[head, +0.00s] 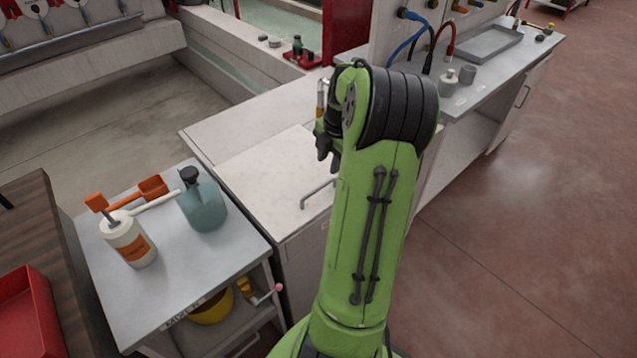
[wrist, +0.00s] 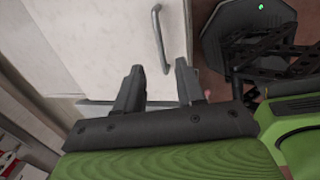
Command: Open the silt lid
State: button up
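The silt lid (head: 262,178) looks like the pale flat panel on top of the white cabinet, and it lies flush, shut. A grey bar handle (head: 316,193) is at its right front edge, partly behind my arm. In the wrist view the same handle (wrist: 160,38) stands beyond my fingertips, with the white lid surface (wrist: 105,35) to its left. My gripper (wrist: 157,78) is open, its two dark fingers apart with nothing between them. In the head view my gripper (head: 325,150) is mostly hidden by my arm, above the lid's far right part.
A bench (head: 490,75) with hoses stands at the back right. The floor (head: 530,210) on the right is clear.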

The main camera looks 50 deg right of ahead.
aim_at(323, 187)
jog(key=f, duration=0.3)
jog(key=w+f+b, duration=0.1)
jog(key=f, duration=0.2)
jog(key=w+f, duration=0.1)
jog(key=f, duration=0.2)
jog(key=shift+d+f+b, duration=0.2)
jog(key=shift+f+b, duration=0.1)
jog(key=shift+b, duration=0.1)
grip_shut()
